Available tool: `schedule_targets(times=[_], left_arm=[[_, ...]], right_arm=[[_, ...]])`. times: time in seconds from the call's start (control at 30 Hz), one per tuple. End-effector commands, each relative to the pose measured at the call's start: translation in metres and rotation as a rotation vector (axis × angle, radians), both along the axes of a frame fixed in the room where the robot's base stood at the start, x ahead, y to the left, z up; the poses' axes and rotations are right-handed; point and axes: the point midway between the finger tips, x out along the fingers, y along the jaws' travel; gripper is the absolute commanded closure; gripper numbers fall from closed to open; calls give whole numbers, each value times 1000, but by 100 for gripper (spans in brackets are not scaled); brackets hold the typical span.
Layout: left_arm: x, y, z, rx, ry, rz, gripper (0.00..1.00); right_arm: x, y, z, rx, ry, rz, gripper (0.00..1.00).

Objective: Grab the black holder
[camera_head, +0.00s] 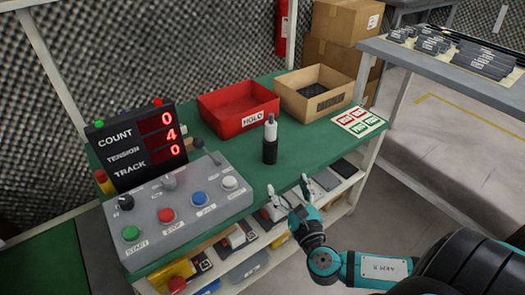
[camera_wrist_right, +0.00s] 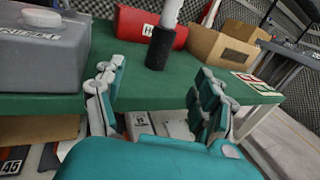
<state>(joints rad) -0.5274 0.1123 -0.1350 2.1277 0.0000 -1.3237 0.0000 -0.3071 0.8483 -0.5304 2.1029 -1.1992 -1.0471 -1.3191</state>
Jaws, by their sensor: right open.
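The black holder (camera_head: 270,152) stands upright on the green table top (camera_head: 238,172), with a white and grey upright piece (camera_head: 270,128) in its top. In the right wrist view the black holder (camera_wrist_right: 160,50) appears beyond and between my fingers, with a white shaft rising from it. My right gripper (camera_head: 289,187) is at the front edge of the table, on the near side of the holder. Its fingers are spread, with nothing between them, and they do not touch the holder. In the wrist view the right gripper (camera_wrist_right: 160,85) is also open. My left gripper is not in view.
A grey control box (camera_head: 180,205) with buttons and a counter display (camera_head: 138,145) stands left of the holder. A red bin (camera_head: 238,108) and a cardboard box (camera_head: 313,92) stand behind it. A label card (camera_head: 359,121) lies at the right. Shelves with items are below.

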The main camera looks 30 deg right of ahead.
Motion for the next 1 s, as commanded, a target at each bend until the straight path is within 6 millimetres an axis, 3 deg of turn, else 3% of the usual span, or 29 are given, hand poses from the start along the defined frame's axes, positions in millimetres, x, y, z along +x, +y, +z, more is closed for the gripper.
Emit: schedule_targets(times=[0.5, 0.83, 1.0], left_arm=[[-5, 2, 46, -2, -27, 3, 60], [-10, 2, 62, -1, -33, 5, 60], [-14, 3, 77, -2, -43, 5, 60]], right_arm=[[96, -27, 3, -4, -8, -1, 29], [123, -36, 5, -3, -5, 0, 29], [147, -44, 11, -3, -7, 0, 29]])
